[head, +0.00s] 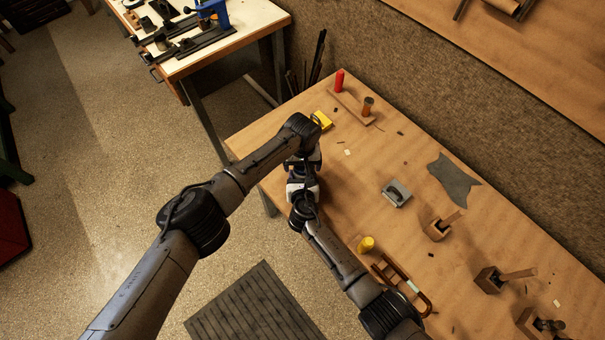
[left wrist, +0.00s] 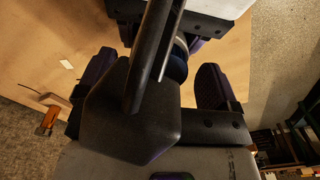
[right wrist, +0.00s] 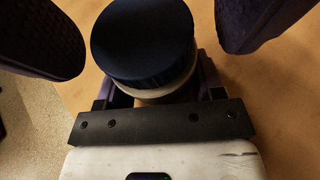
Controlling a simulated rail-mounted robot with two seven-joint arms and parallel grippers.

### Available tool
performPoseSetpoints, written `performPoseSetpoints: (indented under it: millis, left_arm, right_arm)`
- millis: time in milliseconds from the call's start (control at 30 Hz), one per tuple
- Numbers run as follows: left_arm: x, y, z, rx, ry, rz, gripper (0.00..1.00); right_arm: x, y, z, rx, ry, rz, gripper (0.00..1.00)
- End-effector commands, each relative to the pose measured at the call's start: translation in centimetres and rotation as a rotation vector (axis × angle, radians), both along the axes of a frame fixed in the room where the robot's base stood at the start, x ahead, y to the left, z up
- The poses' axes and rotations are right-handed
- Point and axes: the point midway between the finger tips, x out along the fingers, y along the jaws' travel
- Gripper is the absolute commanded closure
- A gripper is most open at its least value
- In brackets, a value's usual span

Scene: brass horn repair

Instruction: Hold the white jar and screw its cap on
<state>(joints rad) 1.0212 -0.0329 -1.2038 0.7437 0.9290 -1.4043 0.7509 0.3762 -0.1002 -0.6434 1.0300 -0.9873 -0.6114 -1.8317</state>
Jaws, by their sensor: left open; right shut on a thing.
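The white jar (right wrist: 155,97) shows as a pale rim under its dark blue cap (right wrist: 143,42) in the right wrist view. My right gripper (head: 302,190) is shut on the jar below the cap. The cap sits on the jar's top; I cannot tell how tight it is. My left gripper (head: 303,161) is open, facing the right one. Its fingers stand apart on either side of the cap in the right wrist view. In the left wrist view the cap (left wrist: 178,66) is partly hidden behind a dark part. In the head view the grippers hide the jar.
The wooden bench (head: 335,190) lies below. A yellow object (head: 321,120), a rack with a red cylinder (head: 340,82), a yellow cylinder (head: 366,244), a grey block (head: 396,194) and wooden blocks (head: 437,229) stand on it. A second table (head: 240,30) stands at the back left.

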Motion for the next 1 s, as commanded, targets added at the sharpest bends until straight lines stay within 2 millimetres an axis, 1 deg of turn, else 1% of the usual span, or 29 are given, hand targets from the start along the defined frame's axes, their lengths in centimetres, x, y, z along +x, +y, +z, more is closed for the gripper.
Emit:
performPoseSetpoints:
  millis: [67,300,433,567,767,833,867,1000]
  left_arm:
    - [0.0,0.0,0.3,-0.001,0.0,0.0,0.14]
    - [0.0,0.0,3.0,-0.001,-0.001,-0.001,0.14]
    - [0.0,0.0,4.0,-0.001,0.0,0.0,0.14]
    - [0.0,0.0,4.5,-0.001,0.0,0.001,0.14]
    - [0.0,0.0,4.5,0.0,0.0,0.001,0.14]
    - [0.0,0.0,4.5,0.0,0.0,0.002,0.17]
    - [0.0,0.0,4.6,0.0,0.0,0.006,0.17]
    - [0.1,0.0,5.7,-0.002,-0.002,0.084,0.17]
  right_arm:
    - [0.0,0.0,0.0,0.0,0.0,0.0,1.0]
    - [0.0,0.0,0.0,0.0,0.001,0.0,1.0]
    - [0.0,0.0,0.0,0.0,0.001,0.0,1.0]
    - [0.0,0.0,0.0,0.0,0.001,0.0,1.0]
    - [0.0,0.0,0.0,0.0,0.001,0.0,1.0]
    - [0.0,0.0,0.0,0.0,0.001,0.0,1.0]
    - [0.0,0.0,0.0,0.0,0.0,0.0,1.0]
    - [0.0,0.0,0.0,0.0,0.001,0.0,1.0]
